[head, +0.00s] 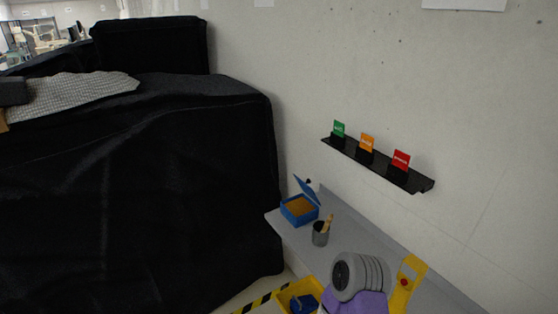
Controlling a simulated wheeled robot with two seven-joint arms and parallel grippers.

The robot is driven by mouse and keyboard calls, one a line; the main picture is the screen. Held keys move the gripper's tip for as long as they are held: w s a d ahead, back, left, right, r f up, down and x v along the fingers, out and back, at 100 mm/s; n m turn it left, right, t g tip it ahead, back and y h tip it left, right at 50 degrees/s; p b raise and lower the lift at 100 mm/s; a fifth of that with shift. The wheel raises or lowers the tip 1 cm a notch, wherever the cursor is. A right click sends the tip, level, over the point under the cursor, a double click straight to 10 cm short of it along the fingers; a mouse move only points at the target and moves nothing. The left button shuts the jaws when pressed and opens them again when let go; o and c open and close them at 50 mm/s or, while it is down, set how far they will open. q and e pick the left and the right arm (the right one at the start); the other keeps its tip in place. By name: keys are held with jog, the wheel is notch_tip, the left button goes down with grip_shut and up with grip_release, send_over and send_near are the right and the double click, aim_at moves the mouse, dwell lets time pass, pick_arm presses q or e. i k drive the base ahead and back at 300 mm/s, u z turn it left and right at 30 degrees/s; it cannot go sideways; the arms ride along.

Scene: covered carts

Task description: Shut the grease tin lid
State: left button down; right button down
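The grease tin (299,211) is a small blue box with an orange-brown filling, at the far left end of a grey bench in the head view. Its blue lid (306,190) stands open, tilted up at the tin's back right side. Neither of my grippers shows in the head view.
A dark cup (320,234) holding a brush-like tool stands just in front of the tin. A grey ribbed object (358,276) with purple below, a yellow piece (407,284) and a yellow bin (285,299) are nearer. A black-covered cart (140,190) fills the left. A wall shelf (380,167) holds coloured cards.

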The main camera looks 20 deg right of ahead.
aim_at(309, 191)
jog(key=i, duration=1.9)
jog(key=z, duration=0.5)
